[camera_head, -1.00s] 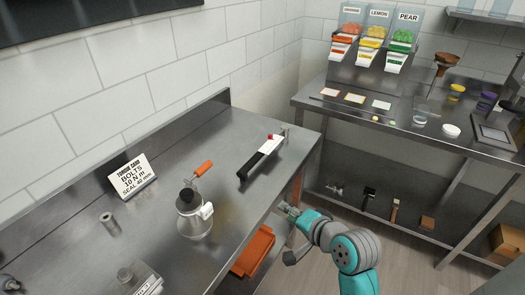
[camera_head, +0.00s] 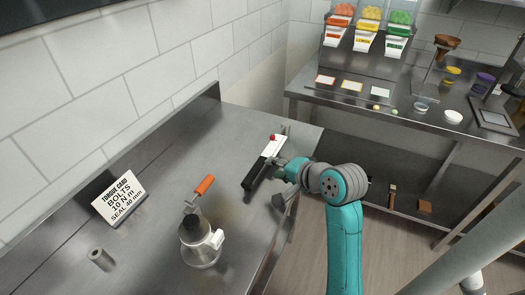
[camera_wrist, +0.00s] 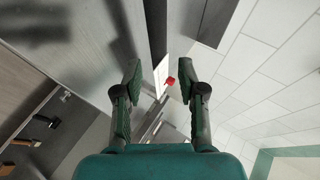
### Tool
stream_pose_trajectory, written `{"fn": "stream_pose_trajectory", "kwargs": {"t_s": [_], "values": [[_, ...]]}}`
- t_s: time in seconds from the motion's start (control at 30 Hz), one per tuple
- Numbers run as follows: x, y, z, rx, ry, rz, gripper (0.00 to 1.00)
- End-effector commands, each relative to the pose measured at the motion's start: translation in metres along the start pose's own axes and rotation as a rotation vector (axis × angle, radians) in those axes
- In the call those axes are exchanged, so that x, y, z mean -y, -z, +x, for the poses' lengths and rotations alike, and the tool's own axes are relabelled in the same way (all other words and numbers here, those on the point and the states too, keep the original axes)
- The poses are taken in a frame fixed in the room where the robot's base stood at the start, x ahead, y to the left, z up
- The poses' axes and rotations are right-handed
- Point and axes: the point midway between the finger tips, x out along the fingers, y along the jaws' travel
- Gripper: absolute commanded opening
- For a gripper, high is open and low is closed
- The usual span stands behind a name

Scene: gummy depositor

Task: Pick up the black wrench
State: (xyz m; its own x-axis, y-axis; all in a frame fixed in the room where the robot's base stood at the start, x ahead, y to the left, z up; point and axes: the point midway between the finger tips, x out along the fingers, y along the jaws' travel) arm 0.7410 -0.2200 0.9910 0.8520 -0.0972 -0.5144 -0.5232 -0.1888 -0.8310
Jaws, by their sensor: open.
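My gripper (camera_head: 279,164) is beside the wrench's middle, at the bench's right edge. In the wrist view, my gripper (camera_wrist: 160,78) is open, one finger on each side of the wrench. I cannot tell how far above it the fingers are.
A torque card (camera_head: 119,198) and a metal cylinder (camera_head: 101,259) are farther left. A second table (camera_head: 335,104) with candy dispensers stands at the back right.

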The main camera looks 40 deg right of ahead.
Motion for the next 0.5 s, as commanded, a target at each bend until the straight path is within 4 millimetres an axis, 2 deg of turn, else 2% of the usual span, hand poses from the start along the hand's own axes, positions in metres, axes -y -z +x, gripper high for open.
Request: {"fn": "stream_pose_trajectory", "kwargs": {"t_s": [0.2,0.5], "values": [[0.0,0.0,0.031,0.001,0.0,-0.001,0.4],[-0.002,0.002,0.054,0.002,0.0,0.0,0.4]]}}
